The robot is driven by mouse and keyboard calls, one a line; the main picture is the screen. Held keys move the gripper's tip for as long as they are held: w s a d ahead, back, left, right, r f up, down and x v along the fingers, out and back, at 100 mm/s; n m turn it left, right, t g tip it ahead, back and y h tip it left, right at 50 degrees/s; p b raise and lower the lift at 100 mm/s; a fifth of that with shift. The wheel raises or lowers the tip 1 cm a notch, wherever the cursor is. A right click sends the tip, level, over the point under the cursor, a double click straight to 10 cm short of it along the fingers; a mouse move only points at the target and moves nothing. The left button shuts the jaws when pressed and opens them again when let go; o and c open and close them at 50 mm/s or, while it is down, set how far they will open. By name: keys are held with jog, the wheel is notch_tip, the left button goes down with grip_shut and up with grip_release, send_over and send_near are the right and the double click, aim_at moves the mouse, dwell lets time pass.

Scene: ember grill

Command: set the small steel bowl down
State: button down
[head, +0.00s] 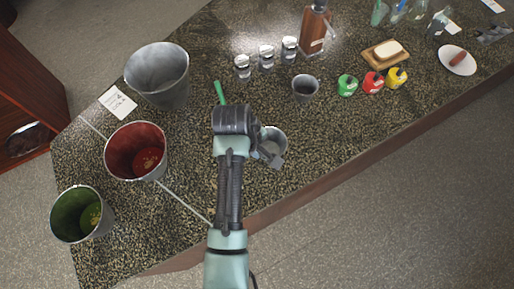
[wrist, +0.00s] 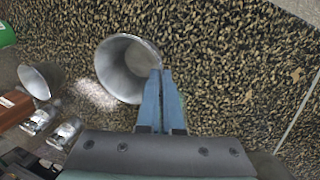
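The small steel bowl (head: 274,137) is at the right of my gripper (head: 268,155) over the speckled counter, partly hidden by it. In the wrist view the bowl (wrist: 118,70) shows its open mouth and grey inside. The two blue fingers of my gripper (wrist: 160,75) are close together at the bowl's right rim, and they look shut on that rim. I cannot tell whether the bowl's base touches the counter (wrist: 230,60).
A plain metal bucket (head: 157,78), a red-lined bucket (head: 133,152) and a green-lined bucket (head: 82,215) stand left. The counter's front edge (head: 330,165) is near.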

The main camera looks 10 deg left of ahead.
jog(key=shift+f, duration=0.1)
jog(key=c, duration=1.1)
grip_release()
jog(key=v, duration=1.2)
jog(key=shift+w+r, duration=0.1)
jog(key=shift+r, duration=0.15)
